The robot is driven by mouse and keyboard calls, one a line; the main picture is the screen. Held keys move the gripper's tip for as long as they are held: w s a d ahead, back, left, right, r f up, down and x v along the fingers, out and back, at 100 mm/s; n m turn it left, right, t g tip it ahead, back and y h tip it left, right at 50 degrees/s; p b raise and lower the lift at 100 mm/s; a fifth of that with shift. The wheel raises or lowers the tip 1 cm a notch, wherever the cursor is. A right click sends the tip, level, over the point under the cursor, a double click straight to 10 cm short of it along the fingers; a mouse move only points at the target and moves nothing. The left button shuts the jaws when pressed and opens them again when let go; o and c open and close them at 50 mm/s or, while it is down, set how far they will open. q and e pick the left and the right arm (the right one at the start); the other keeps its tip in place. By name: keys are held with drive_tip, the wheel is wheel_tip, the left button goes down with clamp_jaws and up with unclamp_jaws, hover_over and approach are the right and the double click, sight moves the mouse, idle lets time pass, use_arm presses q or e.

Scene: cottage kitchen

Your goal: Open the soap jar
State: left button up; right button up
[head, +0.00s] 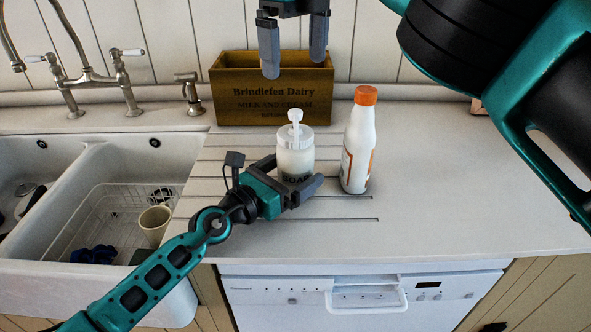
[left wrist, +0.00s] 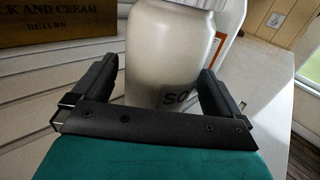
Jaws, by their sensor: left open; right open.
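The soap jar (head: 295,158) stands upright on the counter, a whitish jar with a ribbed white lid and a knob or pump stem on top. Its label is partly hidden by my left gripper. My left gripper (head: 292,180) is low at the jar's front, open, with its fingers on either side of the jar. In the left wrist view the jar body (left wrist: 172,55) stands between the two fingers, with gaps visible; whether either finger touches it I cannot tell. My right gripper (head: 293,45) is open and empty, above and behind the jar, in front of the wooden crate.
A white bottle with an orange cap (head: 359,145) stands close to the jar's right. A wooden crate (head: 272,92) is behind, against the wall. A double sink (head: 125,163) with a rack and a cup (head: 154,224) is at left. The counter at right (head: 450,170) is clear.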

use_arm(q)
drive_tip(key=shift+w+d, duration=0.5)
drive_tip(key=shift+w, duration=0.05)
drive_tip(key=shift+c, duration=0.2)
